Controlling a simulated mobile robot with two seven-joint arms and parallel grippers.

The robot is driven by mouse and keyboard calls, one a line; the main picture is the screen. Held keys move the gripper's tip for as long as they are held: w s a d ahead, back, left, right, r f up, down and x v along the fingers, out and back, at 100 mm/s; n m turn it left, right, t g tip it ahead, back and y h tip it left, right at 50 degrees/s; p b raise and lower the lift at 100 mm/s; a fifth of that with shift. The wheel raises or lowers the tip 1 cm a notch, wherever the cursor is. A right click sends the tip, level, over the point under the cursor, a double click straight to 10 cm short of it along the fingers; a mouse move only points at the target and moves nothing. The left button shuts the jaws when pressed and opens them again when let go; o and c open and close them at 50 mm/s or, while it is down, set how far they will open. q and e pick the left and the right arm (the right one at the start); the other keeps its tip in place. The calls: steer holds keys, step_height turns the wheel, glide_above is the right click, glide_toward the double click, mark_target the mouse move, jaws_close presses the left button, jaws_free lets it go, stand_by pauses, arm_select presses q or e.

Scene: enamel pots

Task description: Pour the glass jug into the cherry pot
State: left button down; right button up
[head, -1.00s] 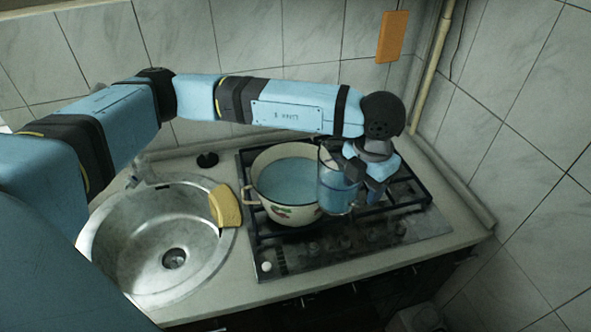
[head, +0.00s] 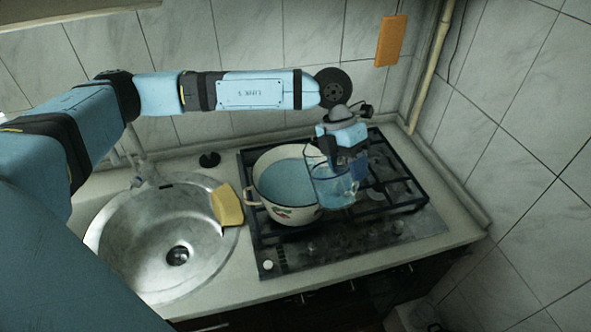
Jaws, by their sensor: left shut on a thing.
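The cherry pot (head: 290,214) is a cream enamel pot with a cherry print low on its side. It stands on the stove, and blue liquid (head: 284,184) shows inside it. The glass jug (head: 333,190) is clear, with blue liquid in its lower part. It is at the pot's right side, overlaps the pot's right rim in the head view, and leans a little to the left. My left gripper (head: 349,160) is shut on the jug from behind its upper right; its fingertips are partly hidden. My right gripper is not in view.
A round steel sink (head: 140,245) is at left, with a yellow sponge-like piece (head: 227,205) at its right edge. The black stove grate (head: 400,190) is bare to the right. Tiled walls rise behind and right, with an orange board (head: 391,40) hanging.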

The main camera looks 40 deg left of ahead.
mark_target(344, 174)
arm_select(q)
steer(key=shift+w+a+r+g+h, duration=0.2)
steer(key=shift+a+h, duration=0.25)
steer(key=shift+a, duration=0.15)
steer(key=shift+w+a+r+g+h, duration=0.1)
steer(key=shift+w+a+h, duration=0.1)
steer(key=shift+a+h, duration=0.3)
steer(key=shift+w+a+h+b, duration=0.25)
steer(key=shift+a+h+b, duration=0.35)
steer(key=shift+a+h, duration=0.05)
steer(key=shift+r+g, duration=0.15)
steer(key=shift+g, duration=0.15)
steer(key=shift+w+a+f+h+b, duration=0.1)
steer(key=shift+a+f+h+b, duration=0.2)
steer(key=shift+h+b, duration=0.15)
steer(key=shift+f+h, duration=0.1)
steer(key=shift+h, duration=0.15)
steer(key=shift+w+a+f+b, duration=0.1)
steer(key=shift+a+f+b, duration=0.05)
steer(key=shift+b, duration=0.2)
steer(key=shift+a+f+b, duration=0.1)
steer(key=shift+f+b, duration=0.05)
steer(key=shift+b, duration=0.2)
steer(key=shift+a+f+h, duration=0.1)
steer(key=shift+h, duration=0.2)
